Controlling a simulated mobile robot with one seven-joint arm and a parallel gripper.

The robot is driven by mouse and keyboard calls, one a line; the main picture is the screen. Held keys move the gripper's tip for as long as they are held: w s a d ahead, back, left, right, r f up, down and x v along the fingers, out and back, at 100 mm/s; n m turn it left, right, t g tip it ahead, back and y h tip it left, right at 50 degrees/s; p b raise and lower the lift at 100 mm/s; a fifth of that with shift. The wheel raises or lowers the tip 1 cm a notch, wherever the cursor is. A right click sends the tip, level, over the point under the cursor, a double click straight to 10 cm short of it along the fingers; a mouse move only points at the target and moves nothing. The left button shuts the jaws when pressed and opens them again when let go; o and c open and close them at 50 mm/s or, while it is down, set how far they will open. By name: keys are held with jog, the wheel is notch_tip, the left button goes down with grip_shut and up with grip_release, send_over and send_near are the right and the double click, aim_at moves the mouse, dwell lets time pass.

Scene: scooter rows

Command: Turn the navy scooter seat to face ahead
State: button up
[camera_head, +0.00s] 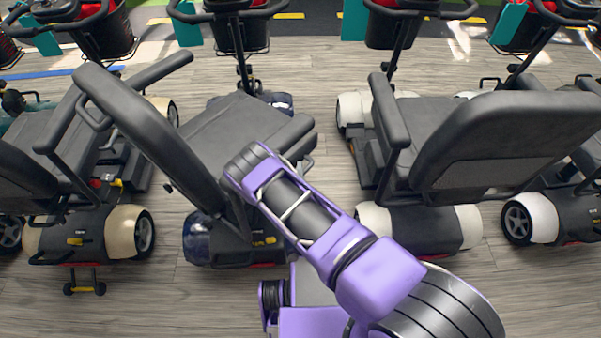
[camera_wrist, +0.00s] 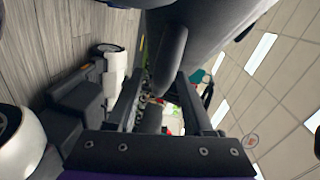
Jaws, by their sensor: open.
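The navy scooter (camera_head: 199,238) stands left of centre in the head view, with dark blue fenders and its handlebar at the far end. Its dark grey seat (camera_head: 236,132) is turned to the right of the handlebar direction. Its backrest (camera_head: 150,130) slants along the seat's left side, with an armrest at the far side. My purple arm reaches over the seat's near right part; my gripper is hidden there. In the wrist view my gripper (camera_wrist: 160,104) is open, with a dark padded bar (camera_wrist: 170,58), likely an armrest, ahead of and between the fingers. Contact cannot be told.
A cream-fendered scooter (camera_head: 500,130) stands close on the right, and a beige-fendered one (camera_head: 126,231) on the left. Another white-fendered scooter (camera_head: 541,218) is at far right. Wood-look floor (camera_head: 330,180) shows in narrow gaps between them. Handlebars and baskets line the far side.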

grip_shut()
dwell(1.3)
